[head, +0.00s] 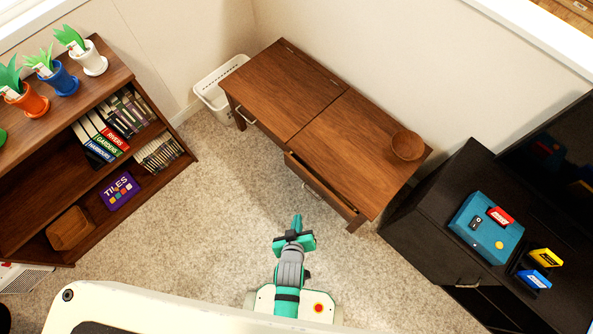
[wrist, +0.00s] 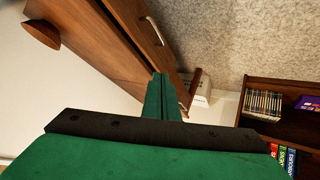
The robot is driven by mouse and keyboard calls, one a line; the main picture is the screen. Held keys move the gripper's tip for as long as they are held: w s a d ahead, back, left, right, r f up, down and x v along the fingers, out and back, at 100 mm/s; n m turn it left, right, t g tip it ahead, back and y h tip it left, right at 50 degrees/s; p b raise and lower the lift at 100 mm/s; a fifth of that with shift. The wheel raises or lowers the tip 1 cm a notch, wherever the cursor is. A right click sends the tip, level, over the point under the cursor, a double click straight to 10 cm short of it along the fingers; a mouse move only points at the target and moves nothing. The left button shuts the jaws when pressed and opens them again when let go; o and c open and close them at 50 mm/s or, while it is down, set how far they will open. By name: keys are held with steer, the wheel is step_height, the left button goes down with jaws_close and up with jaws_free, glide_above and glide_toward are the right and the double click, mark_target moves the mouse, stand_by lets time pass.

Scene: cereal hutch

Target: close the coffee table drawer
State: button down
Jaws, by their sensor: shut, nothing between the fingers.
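The brown wooden coffee table (head: 335,130) stands against the wall in the head view. Its right-hand drawer (head: 322,183) sticks out a little from the front. The left-hand drawer, with its handle (head: 246,116), looks flush. My gripper (head: 296,222) is over the carpet in front of the table, apart from the open drawer. Its green fingers are shut with nothing between them. In the wrist view the shut fingers (wrist: 161,92) overlap the table front in the picture, and one drawer handle (wrist: 153,30) shows above them.
A wooden bowl (head: 407,145) sits on the table's right end. A white basket (head: 215,88) stands beyond its left end. A bookshelf (head: 90,140) is at left and a black cabinet (head: 425,225) at right. Carpet (head: 215,190) between them is clear.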

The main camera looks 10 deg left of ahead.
steer(key=w+a+f+n+g, duration=0.1)
steer(key=w+a+f, duration=0.1)
steer(key=w, duration=0.2)
steer(key=w+a+f+n, duration=0.1)
steer(key=w+a+f, duration=0.2)
steer(key=w, duration=0.1)
steer(key=n+g, duration=0.1)
steer(key=n, duration=0.1)
glide_toward(296, 162)
steer(key=a+f, duration=0.4)
steer(key=f, duration=0.2)
steer(key=shift+w+d+f, duration=0.1)
steer(key=shift+w+d, duration=0.95)
steer(key=shift+w, duration=0.3)
steer(key=shift+w+d, duration=0.8)
steer(key=shift+w, duration=0.3)
steer(key=shift+s+a, duration=0.1)
